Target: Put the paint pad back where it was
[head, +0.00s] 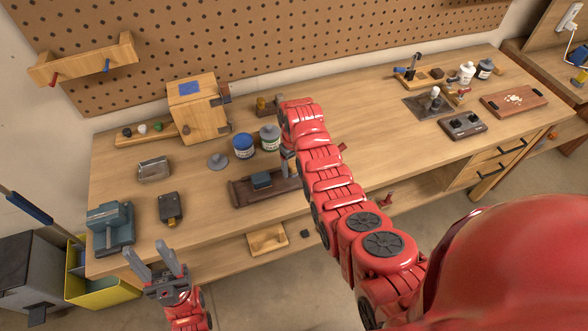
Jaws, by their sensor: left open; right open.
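A small dark blue block (261,181), which may be the paint pad, sits on a dark brown wooden tray (243,198) in the middle of the bench. My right arm reaches over the bench, and its gripper (288,162) points down at the right end of the tray, just right of the blue block. Its fingers are partly hidden by the arm, and I see nothing held in them. My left gripper (158,266) is open and empty in front of the bench's front edge, at the lower left.
Blue-labelled (243,146) and green-labelled jars (269,137) stand behind the tray. A wooden box (198,108) with a blue patch on top is behind them. A blue vise (110,228) is at the left front corner. Bench right of my arm has clear room.

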